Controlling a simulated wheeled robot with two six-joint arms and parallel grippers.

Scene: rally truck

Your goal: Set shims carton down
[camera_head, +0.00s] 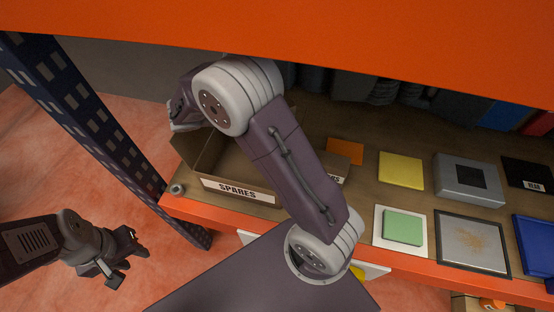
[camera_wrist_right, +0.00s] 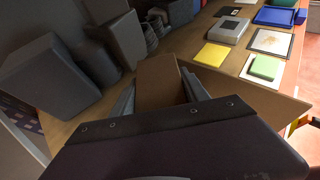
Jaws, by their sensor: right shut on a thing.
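My right gripper (camera_wrist_right: 160,95) is shut on a plain brown cardboard piece, which I take to be the shims carton (camera_wrist_right: 158,78); no label shows on it. In the head view the right gripper (camera_head: 178,118) is at the back left of the open SPARES box (camera_head: 236,191), mostly behind my own wrist. My left gripper (camera_head: 128,262) is open and empty, out in front of the shelf at the lower left.
The shelf (camera_head: 370,193) holds a partly hidden labelled carton (camera_head: 347,152), a yellow pad (camera_head: 401,170), a green block (camera_head: 403,227), a grey box (camera_head: 470,181) and a framed tray (camera_head: 472,243). A dark upright (camera_head: 90,110) stands left; an orange beam (camera_head: 330,32) crosses above. Dark bins (camera_wrist_right: 50,75) stand behind.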

